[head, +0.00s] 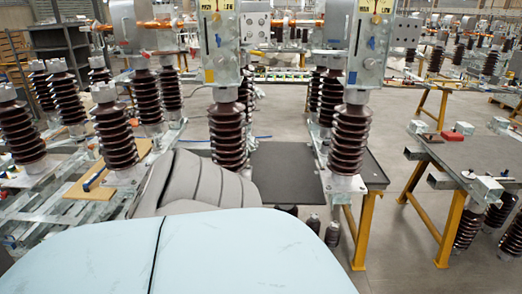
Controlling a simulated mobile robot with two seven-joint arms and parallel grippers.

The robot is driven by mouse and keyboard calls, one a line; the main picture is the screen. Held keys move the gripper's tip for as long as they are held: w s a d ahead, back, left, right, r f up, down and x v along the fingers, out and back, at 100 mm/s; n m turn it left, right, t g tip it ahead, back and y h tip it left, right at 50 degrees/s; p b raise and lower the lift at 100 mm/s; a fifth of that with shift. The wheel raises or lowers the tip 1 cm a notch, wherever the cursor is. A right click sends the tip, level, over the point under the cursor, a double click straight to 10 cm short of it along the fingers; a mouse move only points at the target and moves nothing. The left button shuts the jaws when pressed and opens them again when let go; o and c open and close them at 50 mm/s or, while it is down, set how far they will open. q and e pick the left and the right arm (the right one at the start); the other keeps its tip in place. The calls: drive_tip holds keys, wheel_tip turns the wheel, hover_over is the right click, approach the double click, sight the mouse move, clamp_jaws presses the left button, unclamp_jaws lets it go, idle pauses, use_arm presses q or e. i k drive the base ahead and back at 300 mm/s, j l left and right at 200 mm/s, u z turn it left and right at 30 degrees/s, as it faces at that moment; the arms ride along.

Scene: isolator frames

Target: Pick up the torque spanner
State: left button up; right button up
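I cannot make out a torque spanner for certain in the head view. A small dark and blue elongated item (95,179) lies on a wooden board (76,192) at the left; it is too small to tell what it is. Neither of my grippers shows. A pale blue rounded surface fills the bottom of the view and hides what lies below it, and a grey ribbed form stands just behind it.
Brown ribbed insulator columns (228,130) stand on metal frames at the left and centre. A dark table (285,172) lies between two columns. At the right, a workbench (470,160) on yellow legs holds small red and grey parts. Grey floor (385,240) is open between them.

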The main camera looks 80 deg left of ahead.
sight(93, 178)
drive_tip(key=u, duration=3.8)
drive_tip(key=i+j, duration=0.15)
drive_tip(key=i, duration=0.25)
drive_tip(key=i+j+z, duration=0.15)
drive_tip(key=i, duration=0.25)
drive_tip(key=i+j, duration=0.25)
drive_tip(key=i, duration=0.15)
drive_tip(key=z, duration=0.05)
